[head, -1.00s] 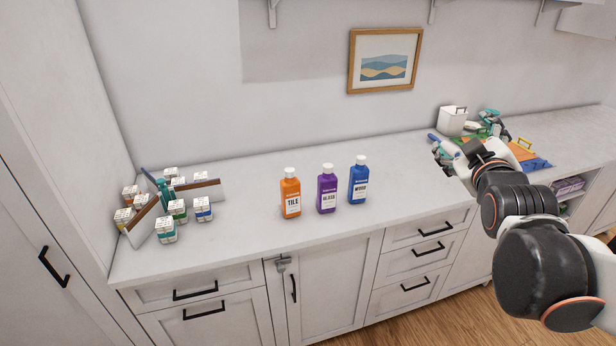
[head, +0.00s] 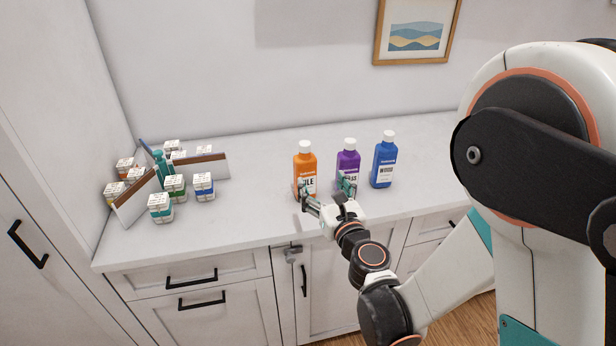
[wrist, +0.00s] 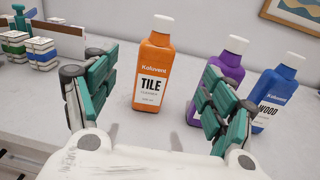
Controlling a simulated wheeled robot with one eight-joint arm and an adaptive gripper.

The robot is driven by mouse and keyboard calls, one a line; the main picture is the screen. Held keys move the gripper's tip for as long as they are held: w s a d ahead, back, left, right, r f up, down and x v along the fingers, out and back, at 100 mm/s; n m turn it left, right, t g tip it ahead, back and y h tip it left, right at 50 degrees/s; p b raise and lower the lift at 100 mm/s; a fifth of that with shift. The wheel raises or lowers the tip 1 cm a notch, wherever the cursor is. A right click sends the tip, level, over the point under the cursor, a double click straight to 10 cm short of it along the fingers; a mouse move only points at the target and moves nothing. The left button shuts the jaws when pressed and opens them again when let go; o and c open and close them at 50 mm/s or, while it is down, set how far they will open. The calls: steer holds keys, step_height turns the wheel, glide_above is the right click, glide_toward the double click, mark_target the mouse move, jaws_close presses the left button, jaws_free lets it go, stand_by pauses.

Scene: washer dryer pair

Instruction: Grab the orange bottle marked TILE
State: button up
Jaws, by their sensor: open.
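The orange bottle marked TILE (head: 305,165) stands upright on the counter, with a white cap. In the wrist view the orange bottle (wrist: 153,68) is between and beyond the two fingers, a little left of the middle. My gripper (head: 326,187) is open and empty in front of it; in the wrist view my gripper (wrist: 155,95) has its fingers spread wide, neither seen touching the orange bottle. The purple bottle (head: 348,158) stands just right of it, partly hidden behind the right finger in the wrist view. The blue bottle marked WOOD (head: 384,163) stands further right.
Several small white-topped boxes (head: 175,188) stand around brown-edged dividers (head: 200,167) on the left of the counter (head: 250,208). The counter between them and the orange bottle is clear. A framed picture (head: 416,33) hangs on the wall.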

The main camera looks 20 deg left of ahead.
mark_target(308, 163)
steer(key=p+x, duration=0.3)
steer(key=x, duration=0.4)
steer(key=shift+w+a+f, duration=0.15)
steer(key=shift+w+a, duration=0.1)
steer(key=shift+a, duration=0.1)
steer(key=x, duration=0.1)
steer(key=b+x, duration=0.1)
steer(key=x, duration=0.3)
steer(key=shift+w+f, duration=0.1)
steer(key=shift+f, duration=0.2)
steer(key=shift+w+a+r, duration=0.1)
steer(key=shift+w+a, duration=0.05)
steer(key=shift+w, duration=0.15)
jaws_close()
